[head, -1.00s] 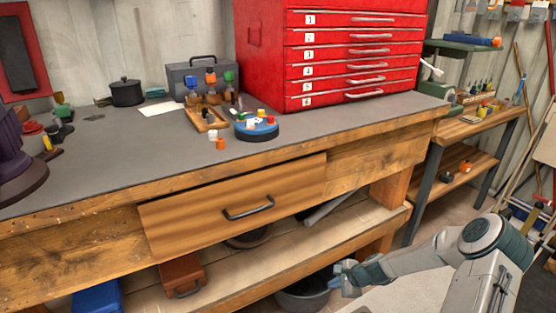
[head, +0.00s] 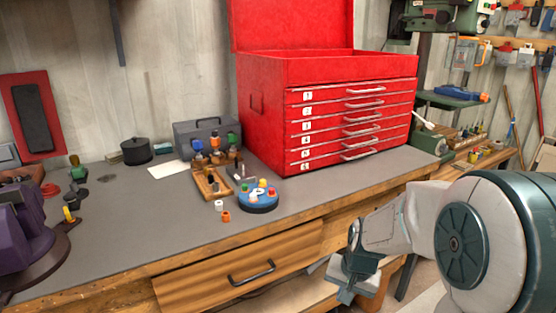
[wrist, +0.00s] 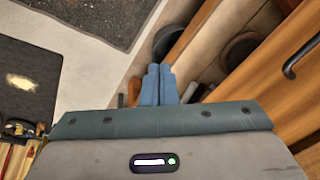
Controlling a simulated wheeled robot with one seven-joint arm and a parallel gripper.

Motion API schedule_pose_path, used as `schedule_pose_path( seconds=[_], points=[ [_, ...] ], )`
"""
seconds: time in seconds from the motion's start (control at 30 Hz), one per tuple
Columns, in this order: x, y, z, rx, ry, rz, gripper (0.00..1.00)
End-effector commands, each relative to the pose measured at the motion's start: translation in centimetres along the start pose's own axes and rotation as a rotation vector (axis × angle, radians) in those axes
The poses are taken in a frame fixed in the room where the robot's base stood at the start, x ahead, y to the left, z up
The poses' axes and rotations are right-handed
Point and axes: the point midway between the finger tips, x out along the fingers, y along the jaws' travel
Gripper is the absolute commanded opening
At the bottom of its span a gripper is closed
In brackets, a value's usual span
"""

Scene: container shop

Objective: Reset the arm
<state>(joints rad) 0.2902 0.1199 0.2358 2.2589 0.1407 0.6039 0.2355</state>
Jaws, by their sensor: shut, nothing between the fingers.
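My gripper shows in the head view (head: 343,283) at the lower right, in front of the workbench and below its top. In the wrist view my gripper's two blue-grey fingers (wrist: 158,84) are together, with nothing held between them. My arm is bent and reaches in from the right edge of the head view. The gripper is apart from the wooden drawer (head: 240,272), which looks closed and has a dark handle.
The workbench top (head: 130,225) carries a red tool chest (head: 270,115), a blue round holder (head: 258,203), a wooden tray (head: 210,183), a grey toolbox (head: 205,130) and a black pot (head: 136,151). A dark mat (wrist: 95,18) lies on the floor.

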Motion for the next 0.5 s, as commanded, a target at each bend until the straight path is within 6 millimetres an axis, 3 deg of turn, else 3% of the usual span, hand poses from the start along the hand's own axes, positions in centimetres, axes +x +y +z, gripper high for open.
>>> schedule_pose_path(
  seconds=[0.03,0.2,0.4,0.5],
  points=[
    [-3.1,-0.2,0.8,-0.040,0.017,0.013,0.00],
    [-9.5,0.1,3.9,-0.159,0.047,0.052,0.00],
    [-15.9,1.0,7.8,-0.284,0.077,0.076,0.00],
    [-18.1,1.6,9.5,-0.333,0.087,0.081,0.00]
  ],
)
